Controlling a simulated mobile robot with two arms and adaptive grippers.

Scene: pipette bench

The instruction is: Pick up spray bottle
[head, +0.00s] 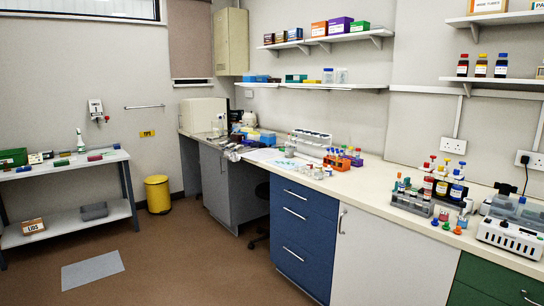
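Neither of my grippers shows in the head view.
A green crate (13,157) and several small boxes share the side table's top. A yellow bin (158,194) stands right of it, and a grey mat (92,271) lies on the floor in front. A long bench (350,184) with blue drawers runs along the right. The middle floor is clear.

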